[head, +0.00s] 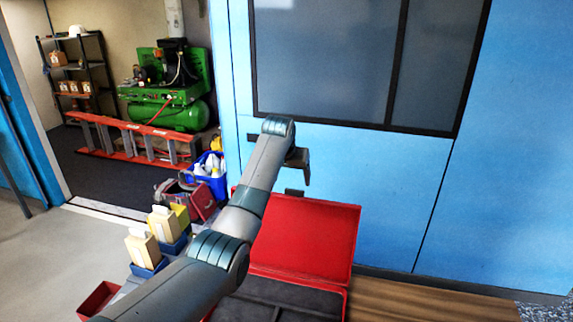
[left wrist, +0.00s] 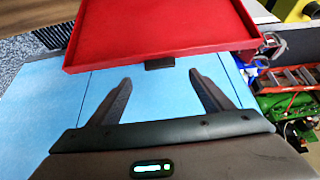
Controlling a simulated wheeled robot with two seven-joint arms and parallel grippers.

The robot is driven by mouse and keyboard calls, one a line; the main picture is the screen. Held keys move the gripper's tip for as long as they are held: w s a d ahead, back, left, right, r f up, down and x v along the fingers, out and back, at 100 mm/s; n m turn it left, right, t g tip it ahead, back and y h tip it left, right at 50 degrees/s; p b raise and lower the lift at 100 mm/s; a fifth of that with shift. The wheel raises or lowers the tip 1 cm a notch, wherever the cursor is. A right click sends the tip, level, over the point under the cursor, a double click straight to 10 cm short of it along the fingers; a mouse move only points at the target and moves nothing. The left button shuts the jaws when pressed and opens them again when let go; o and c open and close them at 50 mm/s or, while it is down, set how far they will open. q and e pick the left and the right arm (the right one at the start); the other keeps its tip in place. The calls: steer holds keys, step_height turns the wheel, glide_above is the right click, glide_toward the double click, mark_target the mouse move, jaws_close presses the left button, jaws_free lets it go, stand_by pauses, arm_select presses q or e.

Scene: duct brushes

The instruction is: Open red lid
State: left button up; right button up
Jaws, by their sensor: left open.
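The red lid (head: 310,238) stands raised and tilted back from its case, its inner face showing in the head view. The open case (head: 262,292) below it has a dark interior, partly hidden by my left arm. My left gripper (head: 298,176) is open and empty, above and behind the lid's upper edge. In the left wrist view the red lid (left wrist: 165,35) spans the top, with a dark latch (left wrist: 160,63) at its edge. The latch lies between the open fingers of my left gripper (left wrist: 159,78), with no grip on it visible. My right gripper is out of view.
A blue wall (head: 390,190) with dark-framed windows rises behind the case. A wooden surface (head: 420,303) is clear to the right. Yellow boxes (head: 142,247) in blue bins, a red bin (head: 98,298) and a blue tub (head: 208,184) stand to the left.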

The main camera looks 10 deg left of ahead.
arm_select(q)
steer(key=b+v, duration=0.2)
steer(key=v, duration=0.7)
steer(key=shift+s+r, duration=0.15)
